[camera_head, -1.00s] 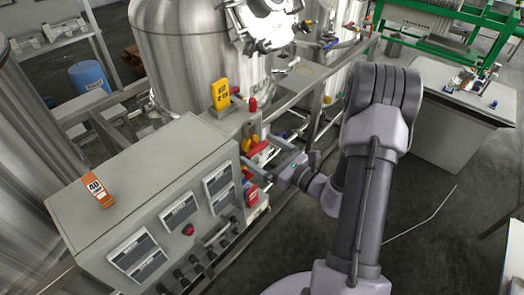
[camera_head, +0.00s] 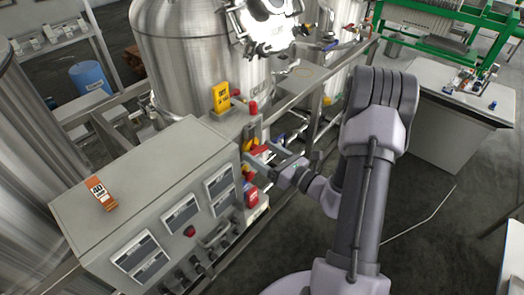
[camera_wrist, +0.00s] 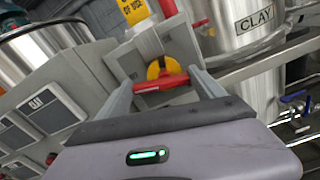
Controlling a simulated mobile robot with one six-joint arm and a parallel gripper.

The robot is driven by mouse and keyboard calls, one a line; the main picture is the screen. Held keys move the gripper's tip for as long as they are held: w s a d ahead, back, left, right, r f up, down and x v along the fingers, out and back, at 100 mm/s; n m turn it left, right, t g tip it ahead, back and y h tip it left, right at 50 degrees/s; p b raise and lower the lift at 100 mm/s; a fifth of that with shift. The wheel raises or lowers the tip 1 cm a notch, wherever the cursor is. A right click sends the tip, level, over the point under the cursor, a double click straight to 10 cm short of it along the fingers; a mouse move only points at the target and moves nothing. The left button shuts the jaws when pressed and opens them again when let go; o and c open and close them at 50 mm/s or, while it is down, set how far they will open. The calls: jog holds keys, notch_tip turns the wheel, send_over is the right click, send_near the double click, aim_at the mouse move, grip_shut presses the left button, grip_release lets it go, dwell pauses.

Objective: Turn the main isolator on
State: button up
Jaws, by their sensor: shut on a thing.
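The main isolator shows in the wrist view as a yellow disc (camera_wrist: 157,67) with a red handle (camera_wrist: 161,81) across it, on a grey box (camera_wrist: 150,47). The handle lies nearly level in that view, slightly higher at its right end. My gripper (camera_wrist: 162,84) has one finger at each end of the handle and is shut on it. In the head view my gripper (camera_head: 257,158) is at the right end of the grey control cabinet (camera_head: 150,180), and it partly hides the handle and the yellow disc (camera_head: 248,145).
A yellow label (camera_head: 221,97) and a red fitting (camera_head: 253,107) stand just above the isolator. A steel tank (camera_head: 190,60) stands behind, with pipes and rails close to the right. The floor at right is open.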

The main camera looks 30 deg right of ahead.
jog(key=m, duration=0.1)
jog(key=m+p, duration=0.2)
jog(key=shift+d+r+m, duration=0.1)
jog(key=shift+r+m, duration=0.15)
jog(key=shift+m, duration=0.15)
jog(key=m+p, duration=0.2)
jog(key=m, duration=0.1)
jog(key=shift+d+m, duration=0.1)
jog(key=shift+m, duration=0.2)
jog(key=m+p, duration=0.2)
jog(key=m, duration=0.1)
jog(key=shift+w+d+m, duration=0.1)
jog(key=shift+d+m, duration=0.05)
jog(key=shift+m, duration=0.15)
jog(key=shift+d+f+m+p, duration=0.15)
jog(key=shift+m+p, duration=0.7)
jog(key=shift+m, duration=1.25)
jog(key=o, duration=1.4)
jog(key=shift+c, duration=0.2)
